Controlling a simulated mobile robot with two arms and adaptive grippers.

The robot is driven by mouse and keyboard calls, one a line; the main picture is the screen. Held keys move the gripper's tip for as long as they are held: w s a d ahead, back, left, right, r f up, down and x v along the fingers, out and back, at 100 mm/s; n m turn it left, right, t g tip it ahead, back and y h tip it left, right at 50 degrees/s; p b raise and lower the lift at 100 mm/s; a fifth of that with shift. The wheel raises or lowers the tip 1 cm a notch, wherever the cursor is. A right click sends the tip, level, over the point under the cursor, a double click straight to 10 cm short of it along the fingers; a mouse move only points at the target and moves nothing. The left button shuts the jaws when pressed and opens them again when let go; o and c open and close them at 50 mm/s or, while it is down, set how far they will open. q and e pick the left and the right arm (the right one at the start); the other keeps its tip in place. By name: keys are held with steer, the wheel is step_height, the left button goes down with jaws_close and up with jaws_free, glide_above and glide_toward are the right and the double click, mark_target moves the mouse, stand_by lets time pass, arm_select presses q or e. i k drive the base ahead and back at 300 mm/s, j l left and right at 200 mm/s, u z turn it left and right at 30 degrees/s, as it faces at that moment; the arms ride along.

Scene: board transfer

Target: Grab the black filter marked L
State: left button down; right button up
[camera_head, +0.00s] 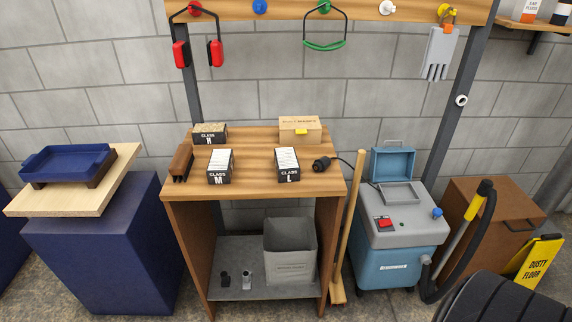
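The black filter marked "CLASS L" (288,176) stands on the wooden bench top, right of the middle, with a white pleated upper side. A similar black filter marked "CLASS M" (219,178) stands to its left. A third one marked "CLASS H" (209,138), with a tan upper side, stands behind that. Neither of my grippers is in view, and nothing is holding the L filter.
A cardboard box (300,133) stands behind the L filter. A black plug (322,164) with a cable lies just right of it. A brown block (181,162) sits at the bench's left edge. A wooden handle (348,220) leans beside the bench, near a blue-grey vacuum (392,262).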

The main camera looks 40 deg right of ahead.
mark_target(288, 169)
steer(key=z, duration=0.7)
